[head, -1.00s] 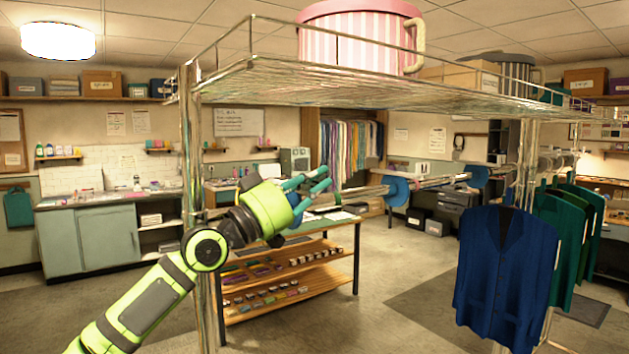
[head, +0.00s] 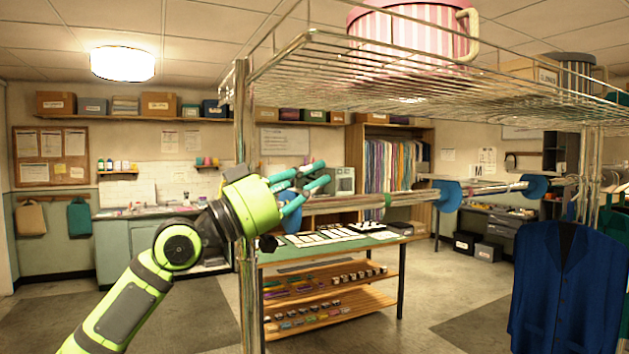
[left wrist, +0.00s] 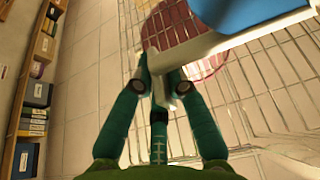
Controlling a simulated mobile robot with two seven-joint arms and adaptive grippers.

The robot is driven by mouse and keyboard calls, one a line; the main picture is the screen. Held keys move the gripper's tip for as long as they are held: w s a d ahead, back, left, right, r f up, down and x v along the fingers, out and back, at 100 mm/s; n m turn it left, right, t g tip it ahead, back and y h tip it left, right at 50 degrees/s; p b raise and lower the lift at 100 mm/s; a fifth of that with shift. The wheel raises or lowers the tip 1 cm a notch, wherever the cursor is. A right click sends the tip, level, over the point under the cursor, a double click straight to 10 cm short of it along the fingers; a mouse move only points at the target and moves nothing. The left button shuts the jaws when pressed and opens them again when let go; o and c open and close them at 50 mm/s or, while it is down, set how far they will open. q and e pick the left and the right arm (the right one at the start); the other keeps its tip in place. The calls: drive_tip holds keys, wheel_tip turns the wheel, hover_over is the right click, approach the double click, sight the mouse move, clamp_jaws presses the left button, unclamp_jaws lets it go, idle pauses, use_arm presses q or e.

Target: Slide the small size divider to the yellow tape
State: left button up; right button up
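My left gripper (head: 308,183) has its teal fingers spread at the near left end of the chrome rail (head: 345,201). In the left wrist view the fingertips (left wrist: 160,88) stand apart, with the pale rail (left wrist: 225,42) just beyond them; I cannot tell whether they touch it. A blue divider disc (head: 290,211) shows partly behind the fingers. A large blue disc (left wrist: 250,12) also shows in the left wrist view. Two more blue discs, a middle one (head: 447,197) and a far one (head: 535,186), sit along the rail. A green band (head: 388,201) is on the rail. I cannot make out size marks or yellow tape. My right gripper is out of view.
A wire shelf (head: 400,70) with a pink striped box (head: 410,30) hangs above the rail. A chrome post (head: 245,200) stands close beside my left gripper. A dark blue jacket (head: 565,285) hangs at right. A worktable (head: 330,250) stands behind.

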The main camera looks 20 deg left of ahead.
use_arm(q)
drive_tip(key=shift+o, duration=1.3)
drive_tip(key=shift+r, duration=0.1)
drive_tip(key=shift+s, duration=0.1)
drive_tip(key=shift+a, duration=0.1)
drive_tip(key=shift+s+a+f, duration=0.15)
drive_tip(key=shift+f, duration=0.1)
drive_tip(key=v, duration=0.7)
drive_tip(key=shift+s+a+f, duration=0.1)
drive_tip(key=shift+s+f, duration=0.05)
drive_tip(key=shift+s, duration=0.05)
drive_tip(key=shift+v, duration=1.9)
